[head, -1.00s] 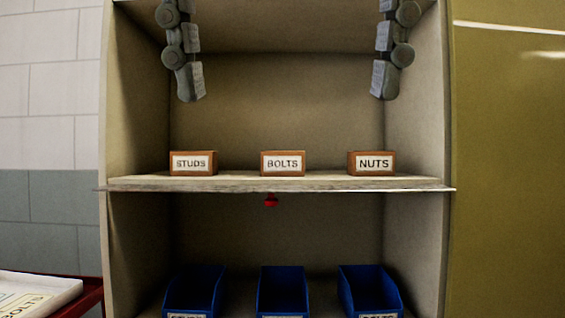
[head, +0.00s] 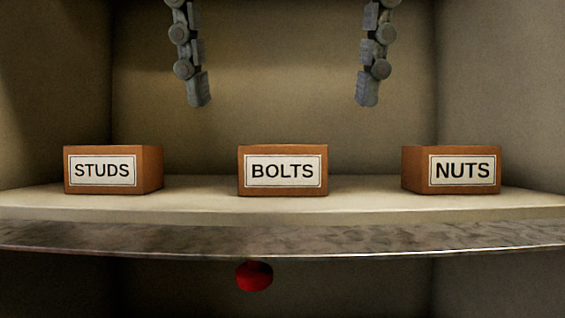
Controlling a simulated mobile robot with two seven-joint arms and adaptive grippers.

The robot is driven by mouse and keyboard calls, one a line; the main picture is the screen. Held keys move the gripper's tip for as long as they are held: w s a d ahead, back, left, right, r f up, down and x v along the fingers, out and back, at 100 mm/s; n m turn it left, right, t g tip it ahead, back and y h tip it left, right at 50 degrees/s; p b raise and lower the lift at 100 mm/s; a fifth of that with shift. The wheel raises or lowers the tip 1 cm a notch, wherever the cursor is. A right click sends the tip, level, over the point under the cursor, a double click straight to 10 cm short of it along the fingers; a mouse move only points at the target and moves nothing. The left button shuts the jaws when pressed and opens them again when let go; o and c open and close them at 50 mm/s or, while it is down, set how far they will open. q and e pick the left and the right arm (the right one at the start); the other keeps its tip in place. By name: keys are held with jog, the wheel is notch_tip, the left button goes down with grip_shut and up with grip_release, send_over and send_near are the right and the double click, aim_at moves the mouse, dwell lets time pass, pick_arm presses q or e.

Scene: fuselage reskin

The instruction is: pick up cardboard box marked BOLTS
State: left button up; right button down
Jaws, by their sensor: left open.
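The brown cardboard box marked BOLTS (head: 283,153) sits upright on the shelf in the middle of the head view, its white label facing me. My left gripper (head: 283,95) hangs in from the top edge with its two grey fingers spread wide. Its fingertips show above the BOLTS box in the picture, one on each side of it and wider apart than the box. The gripper is empty and apart from the box. Its upper part is cut off by the frame. My right gripper is not in view.
A similar box marked STUDS (head: 152,172) stands to the left and one marked NUTS (head: 413,172) to the right, with clear gaps between. The shelf (head: 345,212) has a metal front edge. A red round object (head: 254,276) shows just below it. Cabinet walls close both sides.

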aim_at(283, 150)
pick_arm(q)
jog(key=w+p, duration=0.1)
jog(key=w, duration=0.6)
jog(key=shift+p, duration=0.3)
jog(key=shift+w, duration=0.95)
jog(key=x, duration=0.5)
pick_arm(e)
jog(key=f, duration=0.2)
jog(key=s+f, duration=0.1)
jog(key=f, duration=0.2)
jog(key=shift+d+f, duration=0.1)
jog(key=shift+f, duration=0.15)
pick_arm(q)
jog(key=shift+c, duration=0.6)
jog(key=c, duration=1.4)
